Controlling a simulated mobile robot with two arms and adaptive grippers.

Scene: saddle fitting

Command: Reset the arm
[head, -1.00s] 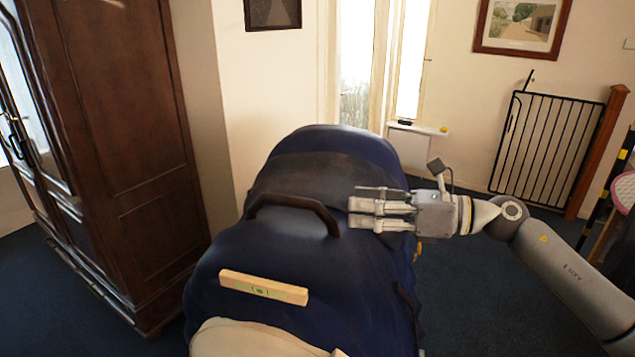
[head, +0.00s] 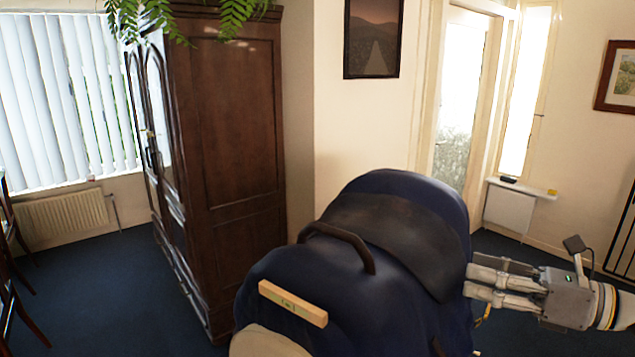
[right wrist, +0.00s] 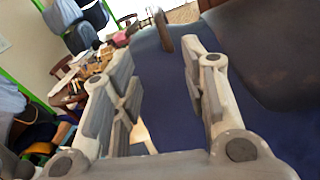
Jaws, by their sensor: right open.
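My right gripper (head: 470,282) is at the right side of a large rounded blue body (head: 380,300) in the head view. Its fingers are apart and hold nothing. In the right wrist view my right gripper (right wrist: 160,65) shows its spread fingers with the blue surface (right wrist: 165,110) behind them. A dark pad (head: 390,235) lies over the blue body. A brown arched handle (head: 345,236) stands on top; part of it also shows in the right wrist view (right wrist: 163,30). My left gripper is not in view.
A small wooden level (head: 293,303) lies on the blue body, near a beige part (head: 262,343). A tall dark wooden cabinet (head: 235,150) stands at left. Blue carpet (head: 85,290) is open at lower left. A wall shelf (head: 520,188) is behind the gripper.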

